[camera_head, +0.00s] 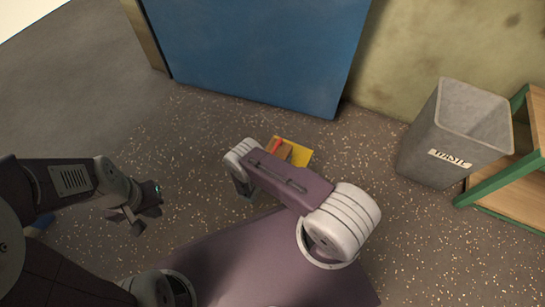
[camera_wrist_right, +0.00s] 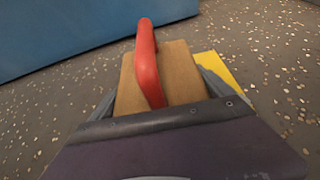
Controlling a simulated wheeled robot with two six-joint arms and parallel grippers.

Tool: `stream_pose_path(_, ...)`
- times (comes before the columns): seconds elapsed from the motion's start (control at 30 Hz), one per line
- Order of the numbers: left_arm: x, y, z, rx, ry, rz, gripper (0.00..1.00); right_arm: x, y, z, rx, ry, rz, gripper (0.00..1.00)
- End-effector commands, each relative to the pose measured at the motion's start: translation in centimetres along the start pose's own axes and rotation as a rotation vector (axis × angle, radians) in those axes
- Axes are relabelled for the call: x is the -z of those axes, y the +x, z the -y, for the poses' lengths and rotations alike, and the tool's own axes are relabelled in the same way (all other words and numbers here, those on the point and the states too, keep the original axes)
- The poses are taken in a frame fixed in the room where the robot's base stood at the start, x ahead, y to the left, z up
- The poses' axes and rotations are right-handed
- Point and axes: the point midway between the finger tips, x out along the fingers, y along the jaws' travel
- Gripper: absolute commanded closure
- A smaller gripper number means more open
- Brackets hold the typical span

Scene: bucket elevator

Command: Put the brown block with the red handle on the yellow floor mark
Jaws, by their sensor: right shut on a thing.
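The brown block (camera_wrist_right: 182,73) with its red handle (camera_wrist_right: 147,62) is between the fingers of my right gripper (camera_wrist_right: 155,95), which is shut on it. In the head view the brown block (camera_head: 285,151) and red handle (camera_head: 277,145) show just beyond my right arm, which hides the rest and most of that gripper. The yellow floor mark (camera_head: 301,156) shows beside and partly behind the block; it also shows at the right in the wrist view (camera_wrist_right: 218,70). I cannot tell whether the block touches the floor. My left gripper (camera_head: 132,218) is at the left, away from the block; its opening is unclear.
A large blue panel or box (camera_head: 255,50) stands beyond the mark. A grey waste bin (camera_head: 430,140) and a green-framed wooden shelf (camera_head: 535,130) stand at the right. The speckled floor between the mark and the bin is clear.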

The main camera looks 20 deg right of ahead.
Motion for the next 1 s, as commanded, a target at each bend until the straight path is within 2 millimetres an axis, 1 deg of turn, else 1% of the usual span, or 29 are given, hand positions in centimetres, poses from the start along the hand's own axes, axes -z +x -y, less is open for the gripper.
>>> stream_pose_path(0.13,0.0,-0.2,0.0,0.000,0.000,-0.001,1.00,-0.2,-0.1,-0.1,-0.001,0.000,0.000,0.82)
stream_pose_path(0.27,0.0,0.1,0.0,0.000,0.000,-0.001,1.00,0.1,0.1,-0.1,-0.001,0.000,0.000,0.82)
stream_pose_path(0.3,0.0,0.1,0.0,0.000,0.000,-0.001,1.00,0.2,0.1,-0.1,-0.001,-0.001,-0.002,0.04)
stream_pose_path(0.33,0.0,0.0,0.0,0.000,0.000,-0.001,1.00,0.1,0.0,-0.1,-0.001,-0.001,-0.002,0.00)
stream_pose_path(0.53,0.0,0.0,0.0,0.000,0.000,-0.001,1.00,0.1,0.0,-0.1,-0.001,-0.001,-0.002,0.00)
stream_pose_path(0.67,0.1,-0.7,0.0,0.000,0.000,-0.001,1.00,-0.4,-0.6,-0.1,-0.003,-0.002,-0.003,0.00)
stream_pose_path(0.77,0.2,-1.8,0.0,0.000,0.000,-0.001,1.00,-0.6,-2.2,-0.2,-0.005,-0.005,-0.003,0.00)
stream_pose_path(1.0,0.5,-4.3,-0.1,0.000,0.000,-0.001,1.00,-0.7,-7.1,-0.2,-0.006,-0.004,-0.002,0.00)
